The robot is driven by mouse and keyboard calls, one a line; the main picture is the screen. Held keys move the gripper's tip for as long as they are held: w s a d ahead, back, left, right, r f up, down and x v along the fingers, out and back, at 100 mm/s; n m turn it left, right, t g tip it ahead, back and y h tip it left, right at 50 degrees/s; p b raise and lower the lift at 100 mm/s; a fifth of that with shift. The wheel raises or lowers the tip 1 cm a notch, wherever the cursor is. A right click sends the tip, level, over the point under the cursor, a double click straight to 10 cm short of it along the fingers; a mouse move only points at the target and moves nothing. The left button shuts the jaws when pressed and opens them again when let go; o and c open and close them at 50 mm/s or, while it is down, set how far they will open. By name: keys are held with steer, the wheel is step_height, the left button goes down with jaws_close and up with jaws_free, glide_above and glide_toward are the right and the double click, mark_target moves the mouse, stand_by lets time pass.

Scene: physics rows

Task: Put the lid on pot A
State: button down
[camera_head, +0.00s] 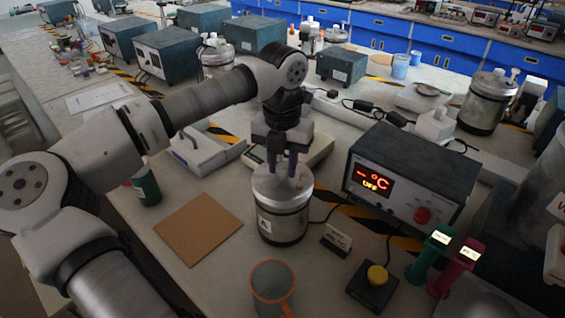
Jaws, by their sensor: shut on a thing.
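Pot A (284,222) is a metal cylinder with a white label on its side, upright on the bench near the middle of the head view. The round grey lid (267,187) is at the pot's top, looking level and lined up with it. I cannot tell whether it rests fully on the rim or sits just above it. My gripper (283,173) points straight down over the pot, shut on the lid near its middle. The fingers hide the part of the lid that they hold.
A control box (408,182) reading OFF stands right of the pot. A brown board (198,229) lies to the left, a green bottle (146,186) beyond it. In front are an orange-rimmed beaker (272,290), a small sign (336,240) and a yellow button (377,275). A scale (312,152) is behind.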

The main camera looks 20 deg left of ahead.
steer(key=c, duration=1)
jaws_free()
steer(key=shift+c, duration=0.2)
steer(key=shift+r, duration=0.1)
steer(key=shift+r+p, duration=2.3)
steer(key=shift+r, duration=1.65)
